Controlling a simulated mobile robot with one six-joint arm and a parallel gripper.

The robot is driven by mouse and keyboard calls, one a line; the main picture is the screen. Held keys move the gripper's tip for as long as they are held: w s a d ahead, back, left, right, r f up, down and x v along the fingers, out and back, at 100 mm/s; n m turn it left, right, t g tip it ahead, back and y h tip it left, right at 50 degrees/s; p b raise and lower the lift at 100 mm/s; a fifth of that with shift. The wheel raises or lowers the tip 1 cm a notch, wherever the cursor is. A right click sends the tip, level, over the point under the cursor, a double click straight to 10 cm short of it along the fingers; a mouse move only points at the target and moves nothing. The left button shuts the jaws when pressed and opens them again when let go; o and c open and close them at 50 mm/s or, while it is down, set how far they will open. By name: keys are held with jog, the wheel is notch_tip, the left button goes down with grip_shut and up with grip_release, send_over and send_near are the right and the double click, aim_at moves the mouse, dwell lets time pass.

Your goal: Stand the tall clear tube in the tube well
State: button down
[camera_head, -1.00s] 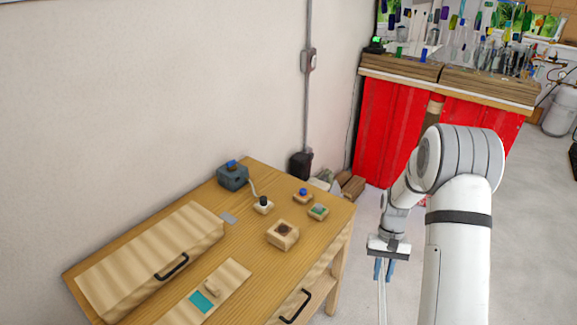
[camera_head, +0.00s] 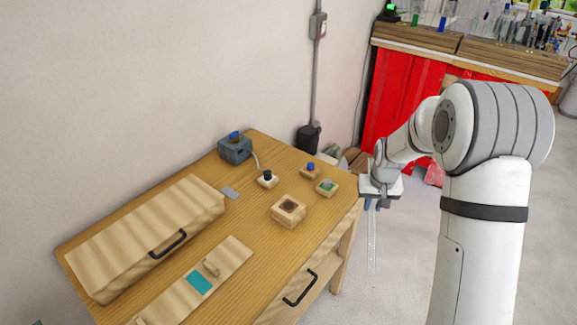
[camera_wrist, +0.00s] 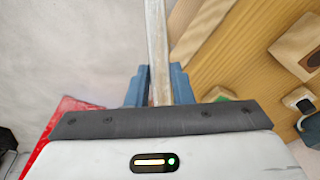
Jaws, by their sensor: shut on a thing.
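My gripper (camera_head: 371,204) is to the right of the table's right end. It is shut on the tall clear tube (camera_head: 371,245), which hangs upright below it, beside the table and apart from it. In the wrist view the tube (camera_wrist: 157,50) runs up from between the blue fingers (camera_wrist: 158,88). The tube well appears to be the wooden block with a dark round hole (camera_head: 288,208), near the table's right front; the hole looks empty. In the wrist view part of a block with a dark hole (camera_wrist: 305,48) shows at the upper right.
The wooden table (camera_head: 240,240) carries a long box with a black handle (camera_head: 150,235), a slide board with a teal patch (camera_head: 199,284), a blue-grey box (camera_head: 235,149) and small blocks with a black (camera_head: 267,179), blue (camera_head: 310,169) and green top (camera_head: 327,187). A red-fronted bench (camera_head: 400,95) stands behind.

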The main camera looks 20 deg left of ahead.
jog(key=s+a+r+n+t+y+b, duration=0.1)
jog(key=a+r+n+t+y+b, duration=0.25)
jog(key=a+r, duration=0.65)
jog(key=s+a+r+n+t+y+b, duration=0.15)
jog(key=a+r+t+y+b, duration=0.35)
jog(key=a, duration=0.9)
notch_tip(320, 180, down, 6)
jog(key=b, duration=0.4)
jog(key=shift+d+h, duration=0.2)
jog(key=shift+h, duration=0.15)
jog(key=shift+s+t, duration=0.15)
jog(key=shift+t, duration=0.1)
jog(key=shift+f+b, duration=0.6)
jog(key=shift+b, duration=0.25)
jog(key=c, duration=1.6)
grip_release()
jog(key=shift+o, duration=0.2)
